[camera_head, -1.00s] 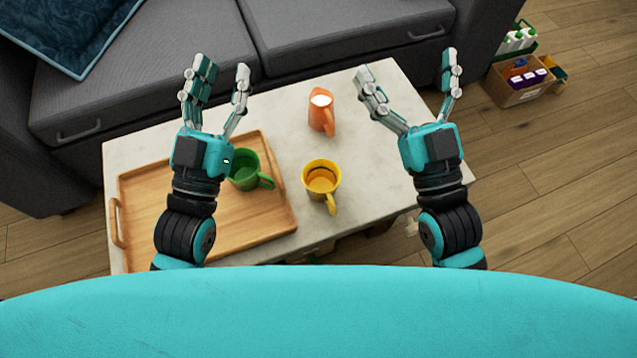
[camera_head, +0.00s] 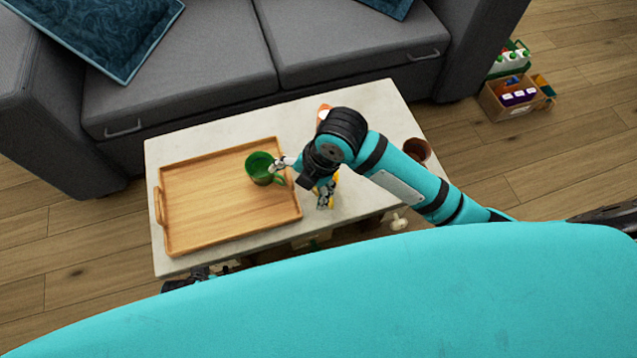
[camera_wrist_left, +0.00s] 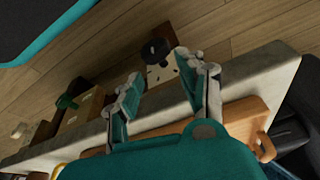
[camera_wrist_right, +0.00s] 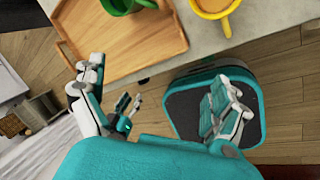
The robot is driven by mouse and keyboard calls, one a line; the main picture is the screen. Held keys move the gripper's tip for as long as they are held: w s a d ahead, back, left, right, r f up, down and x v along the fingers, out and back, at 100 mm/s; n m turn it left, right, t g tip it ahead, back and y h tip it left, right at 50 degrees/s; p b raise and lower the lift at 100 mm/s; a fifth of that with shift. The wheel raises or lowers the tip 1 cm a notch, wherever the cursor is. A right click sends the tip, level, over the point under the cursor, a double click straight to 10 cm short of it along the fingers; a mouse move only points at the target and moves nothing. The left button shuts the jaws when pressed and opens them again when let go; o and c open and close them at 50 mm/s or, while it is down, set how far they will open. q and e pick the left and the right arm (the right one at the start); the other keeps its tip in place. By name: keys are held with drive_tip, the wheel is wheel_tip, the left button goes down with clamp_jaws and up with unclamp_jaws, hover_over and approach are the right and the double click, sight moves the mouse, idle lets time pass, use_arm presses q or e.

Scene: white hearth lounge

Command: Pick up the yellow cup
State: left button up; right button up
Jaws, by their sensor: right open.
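The yellow cup (camera_head: 336,177) is on the table, mostly hidden behind my right gripper in the head view. In the right wrist view, the yellow cup (camera_wrist_right: 213,10) shows at the top edge, cut off, with brownish contents and its handle toward the camera. My right gripper (camera_head: 303,180) is open and empty, over the table between the green cup and the yellow cup; its spread fingers also show in the right wrist view (camera_wrist_right: 157,95). My left gripper (camera_wrist_left: 158,68) is open and empty, low by the table's front edge.
A green cup (camera_head: 258,170) stands on the wooden tray (camera_head: 205,205), left of the yellow cup. An orange jug (camera_head: 322,109) is behind my right arm, partly hidden. A brown cup (camera_head: 417,149) stands at the table's right side. A grey sofa (camera_head: 200,85) borders the back.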

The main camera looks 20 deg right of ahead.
use_arm(q)
drive_tip(key=s+f+g, duration=0.1)
drive_tip(key=s+f, duration=0.4)
drive_tip(key=f, duration=0.6)
use_arm(e)
drive_tip(key=w+d+r+n+g+h, duration=0.2)
drive_tip(key=w+d+n+h, duration=0.2)
drive_tip(key=w+d+n, duration=0.65)
drive_tip(key=s+a+f+n+b, duration=0.1)
drive_tip(key=f, duration=0.4)
drive_tip(key=s+a+f+n+b, duration=0.1)
drive_tip(key=s+f, duration=0.1)
drive_tip(key=f, duration=0.4)
drive_tip(key=s+a+f+n+b, duration=0.1)
drive_tip(key=f+b, duration=0.1)
drive_tip(key=f, duration=0.3)
drive_tip(key=shift+s+f, duration=0.15)
drive_tip(key=shift+f, duration=0.5)
use_arm(q)
drive_tip(key=w+r, duration=0.2)
drive_tip(key=r, duration=0.5)
drive_tip(key=w+r, duration=0.2)
drive_tip(key=r, duration=0.4)
drive_tip(key=shift+w+a+r+t, duration=0.15)
drive_tip(key=shift+w+r+t, duration=0.2)
drive_tip(key=shift+r+t, duration=0.05)
use_arm(e)
drive_tip(key=c, duration=1.4)
